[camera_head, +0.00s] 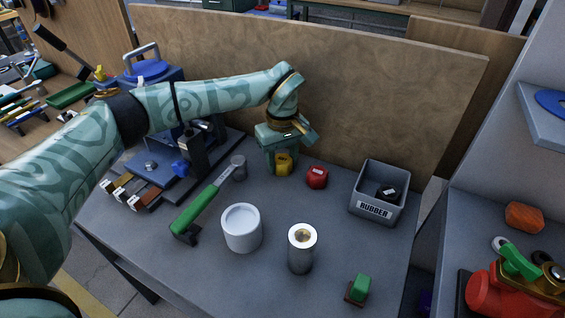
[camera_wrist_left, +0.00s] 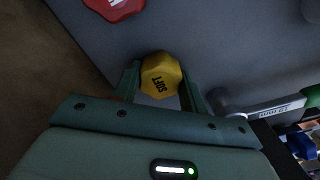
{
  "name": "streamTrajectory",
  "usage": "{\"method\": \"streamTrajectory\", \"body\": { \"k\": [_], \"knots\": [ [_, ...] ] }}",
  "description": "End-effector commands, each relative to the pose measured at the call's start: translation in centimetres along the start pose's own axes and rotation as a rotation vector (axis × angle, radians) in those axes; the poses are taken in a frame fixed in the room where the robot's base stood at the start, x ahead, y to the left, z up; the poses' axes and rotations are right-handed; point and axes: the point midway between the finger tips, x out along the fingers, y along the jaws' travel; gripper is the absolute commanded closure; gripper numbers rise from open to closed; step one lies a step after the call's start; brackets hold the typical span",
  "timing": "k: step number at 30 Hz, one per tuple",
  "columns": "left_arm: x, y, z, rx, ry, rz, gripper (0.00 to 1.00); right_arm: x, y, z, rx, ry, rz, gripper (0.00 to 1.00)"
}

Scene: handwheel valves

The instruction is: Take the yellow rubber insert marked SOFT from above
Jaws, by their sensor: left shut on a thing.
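The yellow insert (camera_head: 283,164) is a small faceted piece near the back of the grey table. In the left wrist view its top (camera_wrist_left: 161,76) reads SOFT and it lies between the two fingers. My left gripper (camera_head: 281,158) reaches down over it from above and is shut on it. The fingertips show on both sides of it in the left wrist view (camera_wrist_left: 160,88). Whether the insert still touches the table is hard to tell. My right gripper is not in view.
A red insert (camera_head: 317,177) sits just right of the yellow one. A grey bin labelled RUBBER (camera_head: 376,209) holds a black piece (camera_head: 387,193). A wooden panel (camera_head: 400,85) rises behind.

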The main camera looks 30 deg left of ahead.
Motion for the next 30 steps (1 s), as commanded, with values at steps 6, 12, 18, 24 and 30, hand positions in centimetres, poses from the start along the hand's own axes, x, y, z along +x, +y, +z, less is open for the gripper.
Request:
{"method": "streamTrajectory", "body": {
  "k": [6, 12, 18, 24, 30],
  "knots": [
    [-1.0, 0.0, 0.0, 0.000, 0.002, 0.000, 0.79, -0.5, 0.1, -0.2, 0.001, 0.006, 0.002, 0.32],
    [-4.6, -0.4, 0.3, 0.001, 0.003, 0.004, 0.79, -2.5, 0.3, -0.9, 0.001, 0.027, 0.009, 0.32],
    [-9.4, -3.5, 2.7, 0.002, 0.004, 0.007, 0.79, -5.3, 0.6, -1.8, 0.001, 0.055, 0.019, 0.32],
    [-11.6, -7.4, 5.9, 0.002, 0.002, 0.002, 0.79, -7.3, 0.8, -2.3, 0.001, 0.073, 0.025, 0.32],
    [-12.7, -9.9, 8.0, 0.002, 0.000, 0.000, 0.79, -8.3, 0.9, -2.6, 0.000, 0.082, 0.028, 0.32]
  ]
}}
